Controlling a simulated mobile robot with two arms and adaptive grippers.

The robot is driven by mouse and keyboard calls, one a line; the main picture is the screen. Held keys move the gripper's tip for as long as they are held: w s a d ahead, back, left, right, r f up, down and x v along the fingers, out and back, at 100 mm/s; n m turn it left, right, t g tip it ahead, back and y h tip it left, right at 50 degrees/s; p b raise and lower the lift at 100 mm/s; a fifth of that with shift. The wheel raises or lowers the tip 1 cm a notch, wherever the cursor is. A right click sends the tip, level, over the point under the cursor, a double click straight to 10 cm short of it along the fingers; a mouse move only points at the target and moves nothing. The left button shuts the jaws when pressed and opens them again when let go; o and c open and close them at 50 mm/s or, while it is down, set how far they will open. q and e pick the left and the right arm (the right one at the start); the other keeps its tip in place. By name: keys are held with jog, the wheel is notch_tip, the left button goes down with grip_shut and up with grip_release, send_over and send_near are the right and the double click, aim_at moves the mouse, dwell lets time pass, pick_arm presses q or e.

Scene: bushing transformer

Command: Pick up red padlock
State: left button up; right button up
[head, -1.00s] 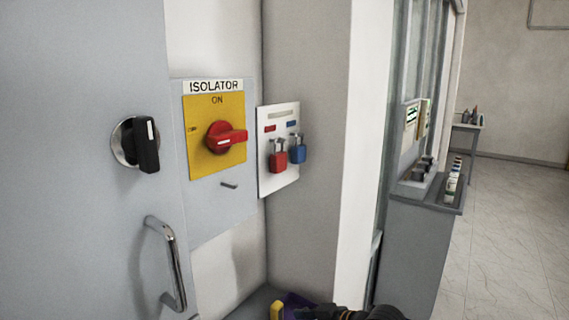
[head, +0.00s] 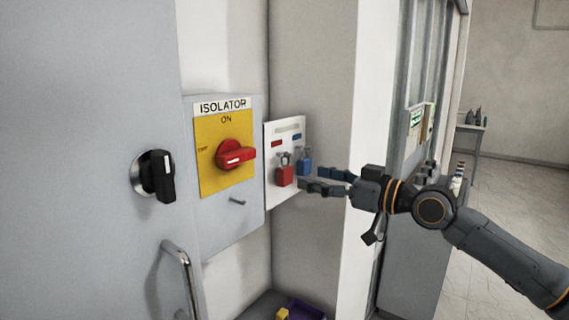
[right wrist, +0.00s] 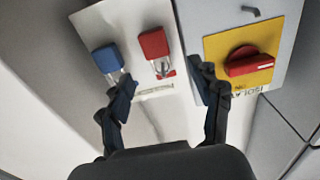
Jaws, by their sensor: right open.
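The red padlock (head: 284,175) hangs on a white board (head: 270,195) on the wall, right of the isolator panel. It also shows in the right wrist view (right wrist: 154,44), beside the blue padlock. The blue padlock (head: 305,165) hangs to its right in the head view, partly behind a finger. My right gripper (head: 312,180) is open and empty in front of the board, with its fingers pointing at the padlocks. In the right wrist view its fingers (right wrist: 162,82) stand apart with the red padlock beyond the gap between them. My left gripper is not in view.
A yellow isolator plate with a red rotary handle (head: 235,155) juts out left of the board, with a small peg (head: 237,201) below. A black knob (head: 163,176) and metal door handle (head: 183,280) are further left. A purple bin (head: 305,309) sits below.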

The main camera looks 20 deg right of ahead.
aim_at(289, 168)
jog(key=shift+r+p+x, duration=0.2)
jog(key=shift+p+x, duration=0.3)
jog(key=shift+x, duration=0.5)
jog(key=p+x, duration=0.2)
jog(key=x, duration=0.1)
jog(key=p+x, duration=0.1)
jog(key=shift+w+d+r, duration=0.1)
jog(key=shift+w+r, duration=0.15)
jog(key=shift+w, duration=0.05)
jog(key=shift+w+a+f, duration=0.2)
jog(key=shift+w, duration=0.05)
jog(key=shift+s+d, duration=0.15)
jog(key=c, duration=1.3)
jog(key=shift+r, duration=0.1)
